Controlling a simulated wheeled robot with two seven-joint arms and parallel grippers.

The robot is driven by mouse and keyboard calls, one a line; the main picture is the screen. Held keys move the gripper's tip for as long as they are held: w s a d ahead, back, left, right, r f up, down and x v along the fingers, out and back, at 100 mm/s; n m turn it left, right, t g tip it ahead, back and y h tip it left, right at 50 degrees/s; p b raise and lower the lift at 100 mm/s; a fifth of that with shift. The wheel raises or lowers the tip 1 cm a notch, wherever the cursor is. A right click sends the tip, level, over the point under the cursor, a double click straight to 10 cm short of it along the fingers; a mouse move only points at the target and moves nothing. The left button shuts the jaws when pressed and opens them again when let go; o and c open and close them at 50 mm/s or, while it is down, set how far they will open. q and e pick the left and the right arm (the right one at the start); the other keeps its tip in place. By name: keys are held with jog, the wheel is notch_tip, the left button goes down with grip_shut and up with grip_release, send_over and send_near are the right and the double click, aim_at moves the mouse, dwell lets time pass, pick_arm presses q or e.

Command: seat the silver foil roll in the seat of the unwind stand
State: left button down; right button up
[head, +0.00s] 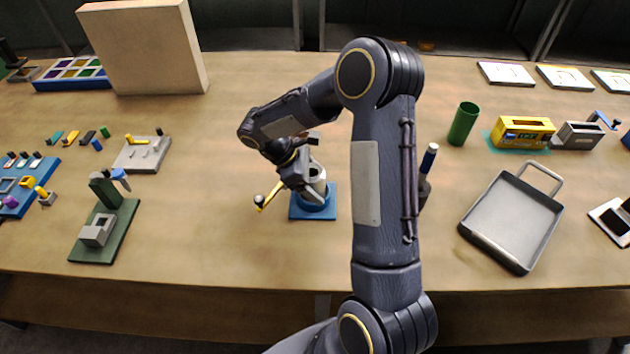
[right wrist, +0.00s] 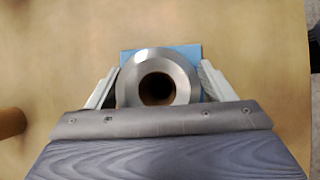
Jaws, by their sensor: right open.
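The silver foil roll (right wrist: 128,88) shows end-on in the right wrist view, a shiny ring around a dark core hole. In the head view the roll (head: 318,185) is partly hidden by my right gripper. It is at a stand with a blue square base (head: 327,210), whose blue also shows behind the roll in the wrist view (right wrist: 190,55). I cannot tell how deep the roll sits. My right gripper (head: 311,188) is open, its fingers on either side of the roll; a firm touch is not visible. My left gripper is not in view.
A yellow lever with a black knob (head: 268,197) sticks out left of the stand. A grey tray (head: 512,220) and green cylinder (head: 464,123) stand right. A green-based fixture (head: 105,235) stands left, with clear table between.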

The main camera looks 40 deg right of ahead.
jog(key=shift+r, duration=0.25)
jog(key=v, duration=1.1)
jog(key=s+a+r+m+t+y, duration=0.25)
jog(key=s+r+m+y, duration=0.2)
jog(key=s, duration=0.55)
jog(key=s+a+m+t+y, duration=0.2)
jog(key=s+a+m+t, duration=0.1)
jog(key=s, duration=0.2)
jog(key=s+a+f+m+t+y, duration=0.1)
jog(key=s+a+m+t+y, duration=0.1)
jog(key=s+a+m+t, duration=0.2)
jog(key=shift+s+y+b, duration=0.3)
jog(key=shift+s+y, duration=0.05)
jog(key=shift+s, duration=0.85)
jog(key=shift+t, duration=0.25)
